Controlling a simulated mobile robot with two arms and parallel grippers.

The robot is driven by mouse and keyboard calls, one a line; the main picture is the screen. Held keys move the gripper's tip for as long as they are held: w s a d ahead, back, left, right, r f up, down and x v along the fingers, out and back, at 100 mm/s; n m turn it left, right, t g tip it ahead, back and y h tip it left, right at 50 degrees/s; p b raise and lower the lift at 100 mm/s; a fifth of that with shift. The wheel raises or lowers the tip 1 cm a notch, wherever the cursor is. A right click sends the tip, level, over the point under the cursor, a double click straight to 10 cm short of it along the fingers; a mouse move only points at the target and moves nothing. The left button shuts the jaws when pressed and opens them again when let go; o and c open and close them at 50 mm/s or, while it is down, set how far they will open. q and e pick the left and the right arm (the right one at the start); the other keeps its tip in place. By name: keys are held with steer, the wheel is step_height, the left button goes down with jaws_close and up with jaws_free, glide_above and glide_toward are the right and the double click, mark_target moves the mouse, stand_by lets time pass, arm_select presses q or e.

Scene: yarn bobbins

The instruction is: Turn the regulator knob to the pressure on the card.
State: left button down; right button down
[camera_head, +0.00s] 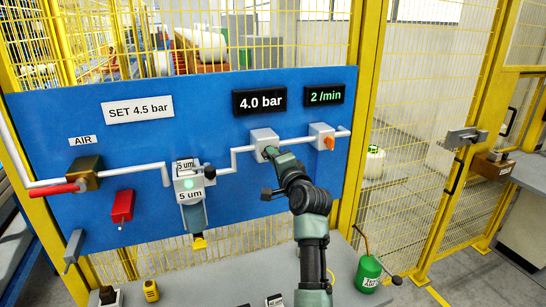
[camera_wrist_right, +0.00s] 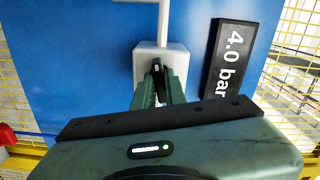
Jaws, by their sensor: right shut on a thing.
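The card (camera_head: 137,110) on the blue panel reads "SET 4.5 bar". The black pressure display (camera_head: 259,101) reads "4.0 bar"; it also shows, turned on its side, in the right wrist view (camera_wrist_right: 229,60). The regulator is a grey box (camera_head: 263,136) on the white pipe below the display, seen in the right wrist view (camera_wrist_right: 146,58) too. My right gripper (camera_head: 271,153) is at the front of this box, its fingers (camera_wrist_right: 157,72) shut on the dark regulator knob (camera_wrist_right: 157,66). The fingers hide most of the knob. My left gripper is not in view.
To the right is a box with an orange knob (camera_head: 329,143). A green bottle (camera_head: 368,272) stands on the grey bench.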

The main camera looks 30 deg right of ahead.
steer(key=c, duration=1.5)
jaws_free()
steer(key=shift+o, duration=0.2)
steer(key=shift+s, duration=0.15)
steer(key=b+v, duration=0.2)
steer(key=v, duration=0.5)
steer(key=shift+s+b, duration=0.3)
steer(key=shift+b, duration=0.1)
steer(key=shift+a+f, duration=0.1)
